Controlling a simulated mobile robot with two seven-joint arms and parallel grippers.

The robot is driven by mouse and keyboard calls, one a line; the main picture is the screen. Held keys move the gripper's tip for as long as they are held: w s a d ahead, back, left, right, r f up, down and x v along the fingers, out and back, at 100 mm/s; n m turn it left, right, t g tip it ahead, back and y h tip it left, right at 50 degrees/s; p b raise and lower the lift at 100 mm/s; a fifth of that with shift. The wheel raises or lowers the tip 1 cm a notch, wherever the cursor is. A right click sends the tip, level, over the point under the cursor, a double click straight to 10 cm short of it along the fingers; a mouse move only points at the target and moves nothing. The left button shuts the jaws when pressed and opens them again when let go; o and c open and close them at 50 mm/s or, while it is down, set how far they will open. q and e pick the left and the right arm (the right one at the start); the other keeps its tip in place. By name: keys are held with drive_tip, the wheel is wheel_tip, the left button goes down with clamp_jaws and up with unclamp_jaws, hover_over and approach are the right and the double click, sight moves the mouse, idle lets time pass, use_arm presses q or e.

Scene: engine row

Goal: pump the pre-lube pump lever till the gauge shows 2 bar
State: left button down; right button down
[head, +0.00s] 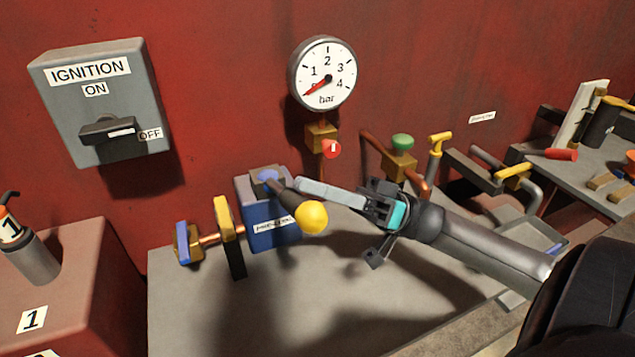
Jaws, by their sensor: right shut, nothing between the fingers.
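The pressure gauge (323,73) hangs on the red wall, marked in bar. Its red needle points to the lower left, near the zero end, below 1. The blue pre-lube pump (270,232) stands on the grey bench below it. Its dark lever (288,197) slants down toward me and ends in a yellow ball (312,217). My right gripper (304,188) comes in from the right. Its fingers are shut and empty, with the tips beside the lever, just above the ball. I cannot tell whether they touch it. My left gripper is not in view.
An ignition switch box (103,100) is on the wall at left. Yellow and blue valve handles (224,225) stand left of the pump. A green knob (402,142) and yellow-handled pipes (440,140) are behind my right gripper. The bench front (270,310) is clear.

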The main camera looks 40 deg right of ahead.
drive_tip(key=shift+f, duration=0.1)
